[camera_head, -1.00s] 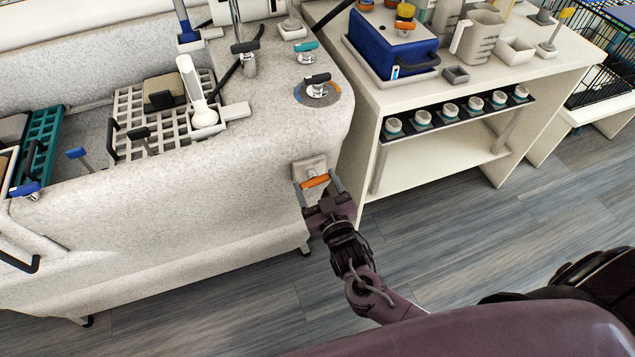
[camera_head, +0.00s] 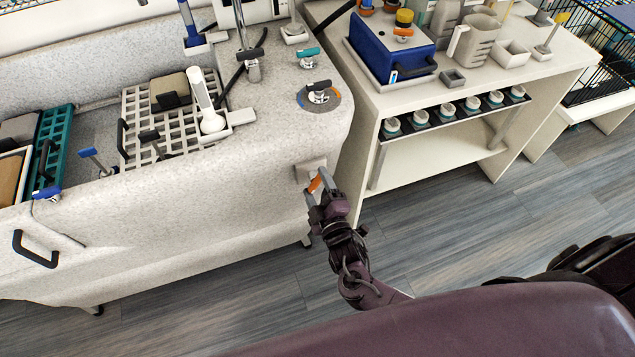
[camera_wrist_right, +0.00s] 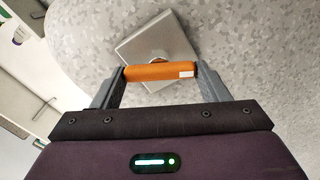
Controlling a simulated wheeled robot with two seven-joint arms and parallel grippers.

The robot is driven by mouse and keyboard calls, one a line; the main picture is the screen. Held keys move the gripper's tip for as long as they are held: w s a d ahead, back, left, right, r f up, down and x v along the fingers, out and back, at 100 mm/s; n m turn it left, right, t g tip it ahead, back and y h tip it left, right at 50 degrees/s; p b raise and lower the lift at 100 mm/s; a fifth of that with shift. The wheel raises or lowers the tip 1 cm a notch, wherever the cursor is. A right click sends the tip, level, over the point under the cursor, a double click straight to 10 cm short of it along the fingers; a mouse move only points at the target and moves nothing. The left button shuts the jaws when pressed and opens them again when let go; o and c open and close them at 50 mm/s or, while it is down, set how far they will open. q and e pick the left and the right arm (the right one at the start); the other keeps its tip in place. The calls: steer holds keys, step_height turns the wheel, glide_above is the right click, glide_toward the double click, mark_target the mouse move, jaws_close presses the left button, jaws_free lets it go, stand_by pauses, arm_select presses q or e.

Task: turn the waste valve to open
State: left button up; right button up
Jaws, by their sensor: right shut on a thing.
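The waste valve has an orange handle (camera_head: 314,184) on a square grey plate, set on the end of the speckled tub, below the round dial. In the right wrist view the orange handle (camera_wrist_right: 160,72) lies crosswise between my fingers, in front of the grey plate (camera_wrist_right: 155,45). My right gripper (camera_head: 318,187) is shut on the handle, with one finger at each end of it. In the head view the gripper is rolled and hides part of the handle and plate. My left gripper is not in view.
The speckled tub (camera_head: 210,195) fills the left, with a dial lever (camera_head: 318,95) on its rim. A white bench (camera_head: 460,100) stands right of it, carrying a blue box (camera_head: 390,50). Open floor (camera_head: 450,230) lies in front.

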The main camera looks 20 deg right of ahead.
steer(key=n+p, duration=0.2)
steer(key=n, duration=0.3)
steer(key=shift+f, duration=0.1)
steer(key=shift+n, duration=0.3)
stand_by(0.4)
steer(key=o, duration=1)
steer(key=s+b, duration=0.1)
steer(key=s, duration=0.7)
steer(key=shift+d, duration=0.1)
steer(key=shift+w, duration=0.1)
